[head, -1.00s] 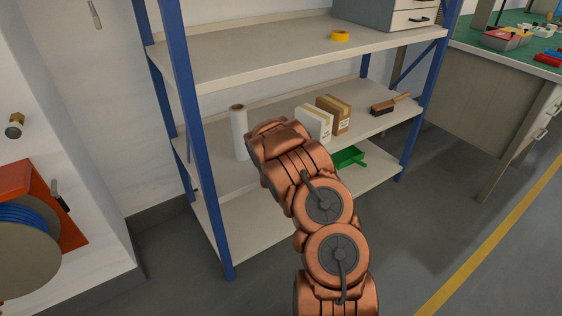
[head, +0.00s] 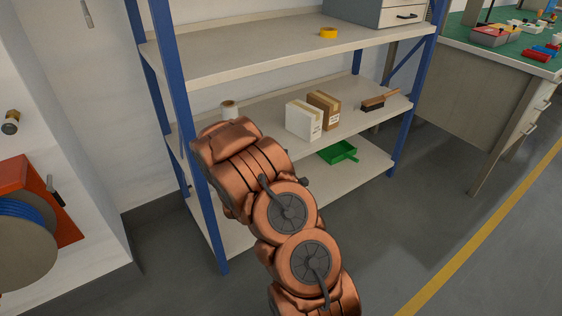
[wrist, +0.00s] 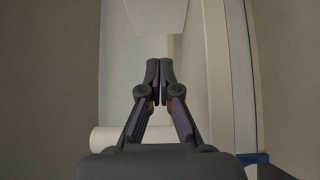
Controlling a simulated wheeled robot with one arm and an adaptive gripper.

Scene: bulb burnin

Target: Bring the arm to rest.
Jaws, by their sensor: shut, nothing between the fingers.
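My gripper (wrist: 159,82) shows in the wrist view with its two fingers together and nothing between them. Pale surfaces lie around and beyond it, and a white roll (wrist: 112,138) lies across the picture behind the fingers at the left. In the head view my copper-coloured arm reaches up from the bottom toward the left part of the shelf unit (head: 230,62). My gripper is hidden there behind the arm's own links.
The white roll (head: 229,109) on the middle shelf is partly hidden by my arm. A white box (head: 303,120), a brown box (head: 325,108) and a brush (head: 376,103) stand right of it. A green dustpan (head: 338,153) is on the bottom shelf. Open floor (head: 400,215) lies at right.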

